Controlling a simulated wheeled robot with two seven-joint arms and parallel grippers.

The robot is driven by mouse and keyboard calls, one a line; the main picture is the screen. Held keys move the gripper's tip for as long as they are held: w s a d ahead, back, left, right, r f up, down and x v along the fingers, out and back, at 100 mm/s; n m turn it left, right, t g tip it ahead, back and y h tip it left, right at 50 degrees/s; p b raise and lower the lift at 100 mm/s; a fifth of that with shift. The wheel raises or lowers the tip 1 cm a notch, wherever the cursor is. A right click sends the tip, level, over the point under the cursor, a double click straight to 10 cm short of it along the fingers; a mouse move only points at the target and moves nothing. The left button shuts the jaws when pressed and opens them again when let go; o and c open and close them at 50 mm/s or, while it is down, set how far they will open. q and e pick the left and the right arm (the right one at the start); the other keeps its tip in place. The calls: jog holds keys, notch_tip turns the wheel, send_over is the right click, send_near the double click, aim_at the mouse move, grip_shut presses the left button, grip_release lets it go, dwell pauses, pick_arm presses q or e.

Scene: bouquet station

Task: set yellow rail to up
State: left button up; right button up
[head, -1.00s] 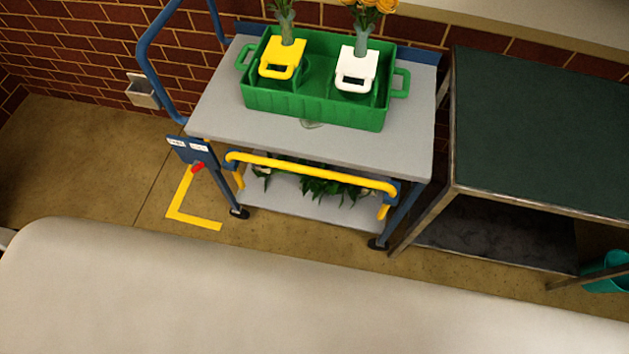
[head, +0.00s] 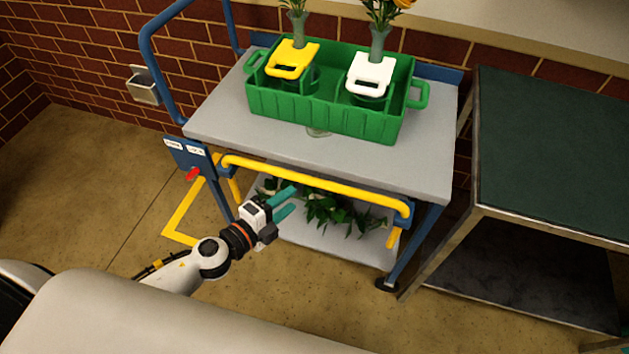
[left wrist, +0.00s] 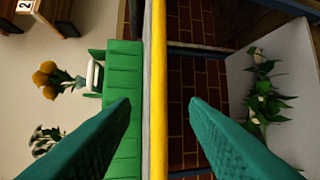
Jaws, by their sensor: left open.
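The yellow rail (head: 315,181) runs across the near side of the blue and grey cart, below the edge of its top shelf. Its two ends meet blue brackets on the cart's legs. My left gripper (head: 288,202) is open, with teal fingers, just in front of and slightly below the rail's left half in the head view. In the left wrist view the rail (left wrist: 159,60) runs top to bottom between the two open fingers (left wrist: 160,110). It lies beyond the fingertips; I cannot tell any contact. My right gripper is not in view.
On the cart's grey top (head: 225,122) stands a green tray (head: 320,113) with a yellow holder (head: 292,61), a white holder (head: 371,75) and flowers. Leafy stems (head: 335,211) lie on the lower shelf. A red lever (head: 193,174) sits on the cart's left panel. A dark green table (head: 560,150) stands at right.

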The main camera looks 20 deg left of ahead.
aim_at(310, 184)
pick_arm(q)
jog(key=p+x, duration=0.1)
jog(key=x, duration=0.8)
jog(key=shift+w+d+f, duration=0.15)
jog(key=shift+w, duration=0.25)
grip_shut()
